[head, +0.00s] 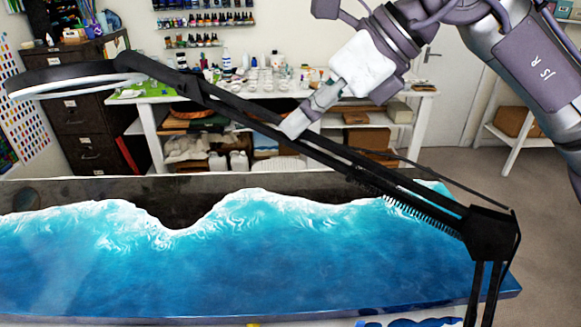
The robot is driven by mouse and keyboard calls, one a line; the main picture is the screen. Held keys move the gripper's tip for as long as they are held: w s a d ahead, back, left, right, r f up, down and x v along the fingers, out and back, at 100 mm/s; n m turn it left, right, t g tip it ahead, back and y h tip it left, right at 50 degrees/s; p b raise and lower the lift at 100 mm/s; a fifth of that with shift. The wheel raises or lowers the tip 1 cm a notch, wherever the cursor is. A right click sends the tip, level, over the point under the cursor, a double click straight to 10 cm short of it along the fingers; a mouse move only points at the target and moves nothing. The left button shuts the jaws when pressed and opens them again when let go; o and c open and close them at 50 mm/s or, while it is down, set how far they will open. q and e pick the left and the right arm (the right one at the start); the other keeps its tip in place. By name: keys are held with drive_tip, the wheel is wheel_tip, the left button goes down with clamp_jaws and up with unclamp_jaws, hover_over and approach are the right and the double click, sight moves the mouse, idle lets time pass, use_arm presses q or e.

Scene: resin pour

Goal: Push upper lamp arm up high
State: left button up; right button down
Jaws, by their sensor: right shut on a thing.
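A black lamp arm (349,161) runs slantwise from a dark elbow joint (491,233) at the lower right up to a ring-shaped lamp head (75,79) at the upper left. Thin lower bars drop from the elbow to the bottom edge. My right gripper (292,127) comes in from the upper right. Its fingertips are shut on the upper lamp arm, around its middle. The far side of the grip is hidden. My left gripper is not in view.
A long slab with blue and white wave resin (270,255) lies under the lamp arm. Behind it stand a white bench (150,98) with bottles and cups, and a dark filing cabinet (80,118). Floor is clear at the right.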

drive_tip(key=r, duration=0.1)
drive_tip(key=d+r+y+b, duration=0.1)
drive_tip(key=r, duration=0.1)
drive_tip(key=s+d+r+y+b, duration=0.1)
drive_tip(key=shift+d+r+t, duration=0.25)
drive_tip(key=shift+t, duration=0.15)
drive_tip(key=shift+s+d+r+y, duration=0.15)
drive_tip(key=shift+d+r, duration=0.05)
drive_tip(key=shift+r, duration=0.2)
drive_tip(key=shift+s+d+r+y, duration=0.1)
drive_tip(key=shift+d+r+y, duration=0.1)
drive_tip(key=shift+r, duration=0.15)
drive_tip(key=c, duration=1.2)
unclamp_jaws()
drive_tip(key=v, duration=1.2)
drive_tip(key=shift+s, duration=0.15)
